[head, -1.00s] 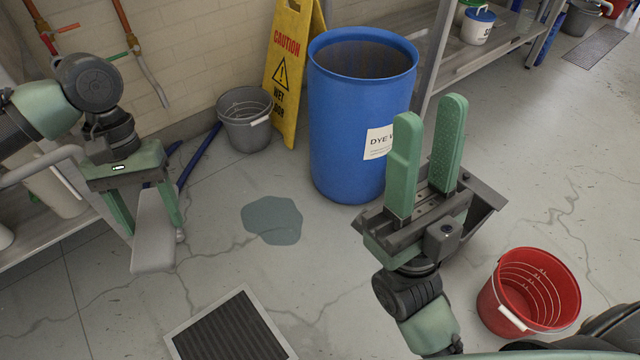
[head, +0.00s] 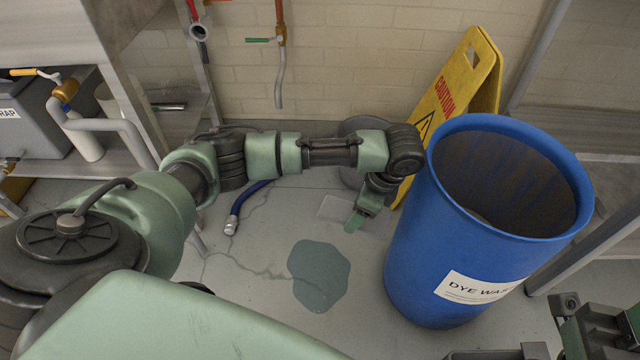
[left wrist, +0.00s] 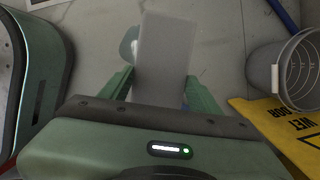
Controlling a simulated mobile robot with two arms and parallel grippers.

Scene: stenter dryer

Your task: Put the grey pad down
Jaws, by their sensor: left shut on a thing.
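The grey pad (left wrist: 165,55) is a flat, pale grey rectangle between the fingers of my left gripper (left wrist: 160,92) in the left wrist view. The left gripper is shut on it, with the pad reaching out past the fingertips over the floor. In the head view my left gripper (head: 360,215) points down between the puddle and the yellow sign, and the pale pad (head: 335,207) shows beside it, partly hidden. I cannot tell whether the pad touches the floor. My right gripper (head: 595,330) is cut off at the lower right edge; its opening is unclear.
A blue dye waste drum (head: 440,240) stands right of the left gripper. The yellow caution sign (head: 460,85) leans behind it. A grey bucket (left wrist: 300,70) is close by. A puddle (head: 320,275) and a blue hose (head: 245,200) lie on the floor. Shelves (head: 160,110) stand left.

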